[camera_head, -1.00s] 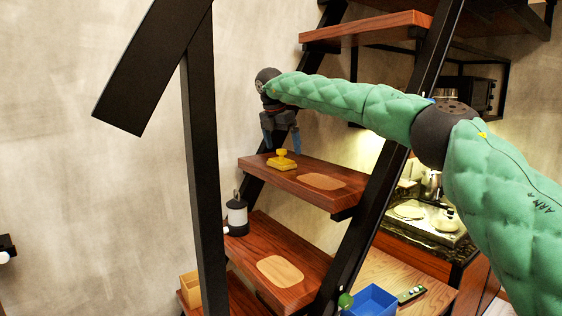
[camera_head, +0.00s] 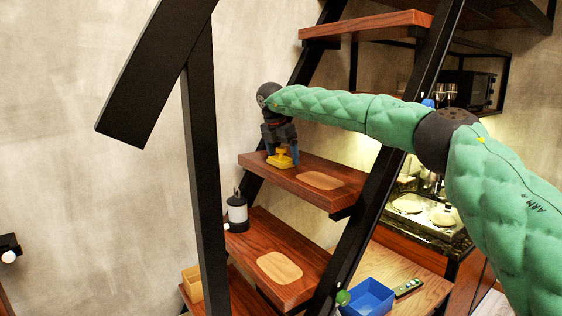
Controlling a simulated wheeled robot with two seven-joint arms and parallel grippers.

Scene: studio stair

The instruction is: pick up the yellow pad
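The yellow pad (camera_head: 281,161), with a raised handle on top, sits on a wooden stair tread (camera_head: 335,199) near its left end. My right gripper (camera_head: 282,160) hangs over the pad from above, fingers pointing down. Its two blue fingers stand apart, one on each side of the pad's handle. I cannot tell whether they touch it. My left gripper is not in the view.
Black sloping stair beams (camera_head: 203,180) frame the treads. A lantern (camera_head: 237,213) stands on the lower tread (camera_head: 310,262). A yellow box (camera_head: 192,283) is at lower left, a blue bin (camera_head: 367,298) at lower right. Pale oval patches lie on both treads.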

